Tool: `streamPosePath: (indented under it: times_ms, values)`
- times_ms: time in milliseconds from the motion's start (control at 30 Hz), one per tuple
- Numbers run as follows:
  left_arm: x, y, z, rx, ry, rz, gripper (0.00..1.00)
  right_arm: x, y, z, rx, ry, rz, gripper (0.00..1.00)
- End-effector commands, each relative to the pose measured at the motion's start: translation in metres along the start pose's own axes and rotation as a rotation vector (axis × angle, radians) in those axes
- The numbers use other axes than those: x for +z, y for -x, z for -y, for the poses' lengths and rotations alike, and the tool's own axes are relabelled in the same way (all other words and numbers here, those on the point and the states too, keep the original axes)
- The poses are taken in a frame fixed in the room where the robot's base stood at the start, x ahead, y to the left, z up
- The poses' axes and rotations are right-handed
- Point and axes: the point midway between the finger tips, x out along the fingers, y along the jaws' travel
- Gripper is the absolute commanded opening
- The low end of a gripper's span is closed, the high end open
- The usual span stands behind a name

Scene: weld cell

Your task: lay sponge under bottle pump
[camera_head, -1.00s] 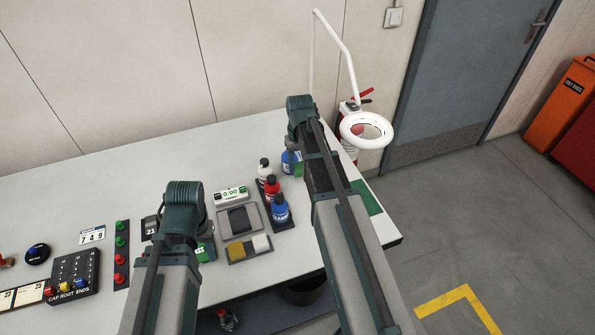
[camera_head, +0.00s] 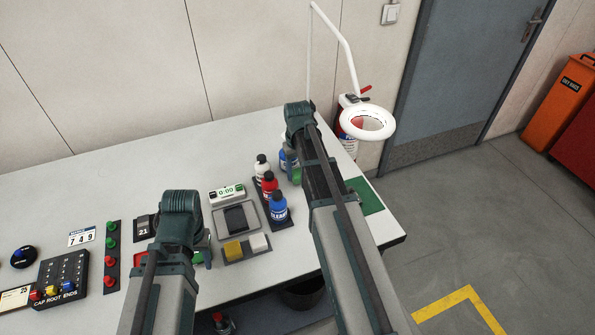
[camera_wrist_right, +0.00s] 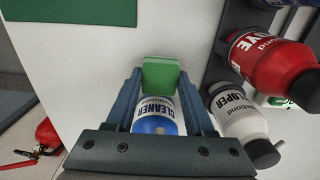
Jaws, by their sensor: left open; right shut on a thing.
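The green sponge (camera_wrist_right: 162,75) shows between the fingertips of my right gripper (camera_wrist_right: 161,80), which is shut on it. A blue-topped bottle labelled CLEANER (camera_wrist_right: 156,108) shows below the sponge in the right wrist view; my gripper body hides its top and pump. In the head view, this bottle (camera_head: 287,158) stands behind my right arm, with the sponge (camera_head: 297,176) close in front, partly hidden. Whether the sponge rests on the table is unclear. My left gripper (camera_head: 205,240) is open over the table at left, its fingers mostly hidden.
White (camera_head: 261,168), red (camera_head: 269,185) and blue (camera_head: 279,207) bottles stand in a dark rack close beside my right gripper. A green mat (camera_head: 367,195) lies near the table's right edge. A ring lamp (camera_head: 367,122) hangs beyond. A timer (camera_head: 227,192) stands left of the bottles.

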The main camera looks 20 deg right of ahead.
Motion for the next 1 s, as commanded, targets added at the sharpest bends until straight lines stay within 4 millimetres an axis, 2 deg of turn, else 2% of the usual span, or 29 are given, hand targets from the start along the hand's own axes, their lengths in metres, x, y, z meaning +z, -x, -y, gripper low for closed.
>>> streamPosePath:
  times_ms: [67,100,267,667,867,1000]
  values:
    - [0.000,0.000,0.000,0.000,0.000,0.000,0.45,0.000,-0.001,0.000,0.000,0.000,0.000,0.02]
    - [0.000,0.000,0.000,0.000,0.000,0.000,0.45,0.000,0.000,0.000,0.000,0.000,0.000,0.55]
    - [0.000,0.000,0.000,0.000,0.000,0.000,0.45,0.000,0.000,0.000,0.000,0.000,0.000,0.83]
    - [0.000,0.003,0.000,0.000,0.000,0.000,0.45,0.000,0.003,0.000,0.000,0.000,0.000,0.83]
    - [0.001,0.017,0.002,0.000,0.000,0.000,0.45,0.000,0.017,0.000,0.000,0.000,0.000,0.83]
    - [0.002,0.034,0.003,0.000,0.000,0.000,0.45,0.000,0.034,0.000,0.000,0.000,0.000,0.83]
